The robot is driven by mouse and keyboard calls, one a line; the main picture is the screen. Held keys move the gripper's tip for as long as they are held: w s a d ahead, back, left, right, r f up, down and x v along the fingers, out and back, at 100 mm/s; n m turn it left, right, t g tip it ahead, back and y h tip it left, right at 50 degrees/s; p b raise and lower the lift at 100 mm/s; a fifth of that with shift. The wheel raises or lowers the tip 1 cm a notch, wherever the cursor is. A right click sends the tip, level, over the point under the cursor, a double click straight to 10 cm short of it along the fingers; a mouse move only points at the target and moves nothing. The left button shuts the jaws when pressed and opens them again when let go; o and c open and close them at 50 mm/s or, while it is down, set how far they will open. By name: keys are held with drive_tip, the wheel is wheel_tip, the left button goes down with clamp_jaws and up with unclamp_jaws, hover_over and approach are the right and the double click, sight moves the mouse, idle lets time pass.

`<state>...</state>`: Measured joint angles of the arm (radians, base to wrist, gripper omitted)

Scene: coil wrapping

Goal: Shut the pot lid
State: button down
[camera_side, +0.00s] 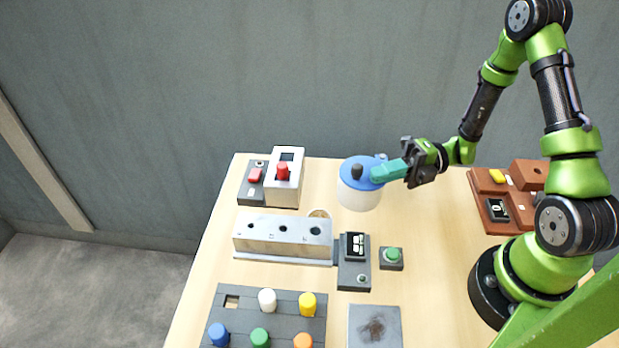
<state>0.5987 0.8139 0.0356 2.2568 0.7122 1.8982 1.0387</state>
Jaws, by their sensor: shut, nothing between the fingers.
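The pot (358,198) is a white round vessel at the back middle of the table. Its blue lid (352,177) with a dark knob (357,170) lies on top and looks level, covering the pot's opening. My gripper (374,175) has teal fingers that are shut and empty. It reaches in from the right, with the fingertips at the right edge of the lid. I cannot tell whether they touch it. A small blue part beside the lid is partly hidden behind the fingers.
A grey-and-white unit with a red handle (282,171) stands left of the pot. A metal block with holes (262,236), a display box (354,270) and a green button (392,255) are in front. Coloured pegs stand in a dark board (285,324). A brown console (487,186) is at right.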

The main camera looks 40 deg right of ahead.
drive_tip(key=v, duration=0.3)
drive_tip(key=s+v, duration=0.1)
drive_tip(key=v, duration=0.3)
drive_tip(key=s+v, duration=0.1)
drive_tip(key=v, duration=0.3)
drive_tip(key=shift+s+a, duration=0.2)
drive_tip(key=shift+a, duration=0.2)
drive_tip(key=shift+s+d+t, duration=0.15)
drive_tip(key=shift+d+t, duration=0.15)
drive_tip(key=shift+d, duration=0.25)
drive_tip(key=x, duration=0.4)
drive_tip(key=w+x, duration=0.1)
drive_tip(key=x, duration=0.3)
drive_tip(key=w+x, duration=0.1)
drive_tip(key=x, duration=0.3)
drive_tip(key=shift+d+f, duration=0.15)
drive_tip(key=shift+d, duration=0.2)
drive_tip(key=shift+w+a, duration=0.2)
drive_tip(key=shift+w, duration=0.3)
